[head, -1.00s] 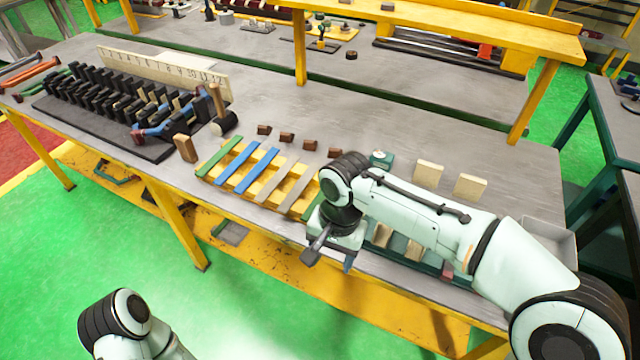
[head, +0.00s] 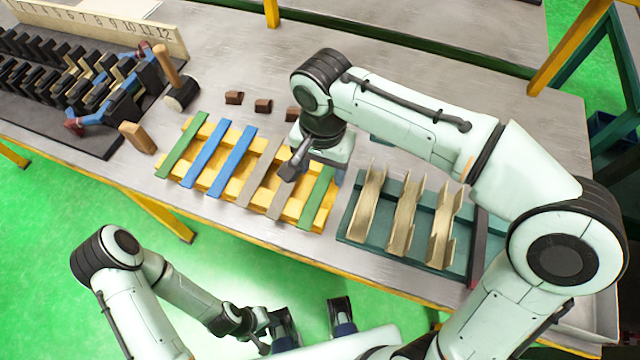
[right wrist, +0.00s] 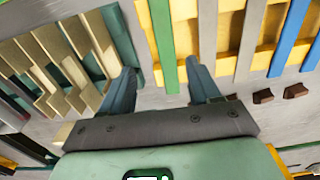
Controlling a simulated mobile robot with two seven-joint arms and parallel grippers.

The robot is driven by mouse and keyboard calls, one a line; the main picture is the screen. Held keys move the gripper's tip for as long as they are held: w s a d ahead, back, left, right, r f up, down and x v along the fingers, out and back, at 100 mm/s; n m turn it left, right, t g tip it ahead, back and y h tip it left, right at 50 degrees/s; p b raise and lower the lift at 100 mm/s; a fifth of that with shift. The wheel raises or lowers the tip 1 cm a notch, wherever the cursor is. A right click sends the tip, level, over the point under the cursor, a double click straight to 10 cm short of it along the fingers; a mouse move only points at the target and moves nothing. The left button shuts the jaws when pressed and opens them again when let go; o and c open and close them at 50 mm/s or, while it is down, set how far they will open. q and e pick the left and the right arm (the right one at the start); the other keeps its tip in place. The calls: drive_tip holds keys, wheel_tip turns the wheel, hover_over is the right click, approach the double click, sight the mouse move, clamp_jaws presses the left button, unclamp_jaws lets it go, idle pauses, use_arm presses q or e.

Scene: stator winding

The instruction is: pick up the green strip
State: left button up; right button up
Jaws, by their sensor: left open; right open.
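Two green strips lie across a yellow slatted rack (head: 228,189), one at its left end (head: 182,147) and one at its right end (head: 318,198). My right gripper (head: 313,170) is over the right part of the rack, hiding the right strip's far part in the head view. In the right wrist view the right-end green strip (right wrist: 162,42) runs between the open, empty fingers of my right gripper (right wrist: 161,72), beyond their tips. I cannot tell the height gap. My left gripper (head: 312,318) is open and empty, low in front of the table.
Blue strips (head: 232,162) and tan strips (head: 262,172) lie between the green ones. A teal tray (head: 352,222) with pale wooden pieces (head: 403,216) is right of the rack. A mallet (head: 180,92), a wooden block (head: 138,137) and small brown blocks (head: 263,105) are nearby.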

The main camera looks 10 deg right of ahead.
sight(320, 187)
drive_tip(key=f, duration=0.3)
drive_tip(key=shift+w+f, duration=0.2)
drive_tip(key=shift+f, duration=0.15)
drive_tip(key=f, duration=0.1)
drive_tip(key=w+f, duration=0.1)
drive_tip(key=f, duration=0.1)
drive_tip(key=shift+w+f+b, duration=0.1)
drive_tip(key=shift+f+b, duration=0.2)
drive_tip(key=shift+b, duration=0.1)
drive_tip(key=shift+f, duration=0.55)
clamp_jaws()
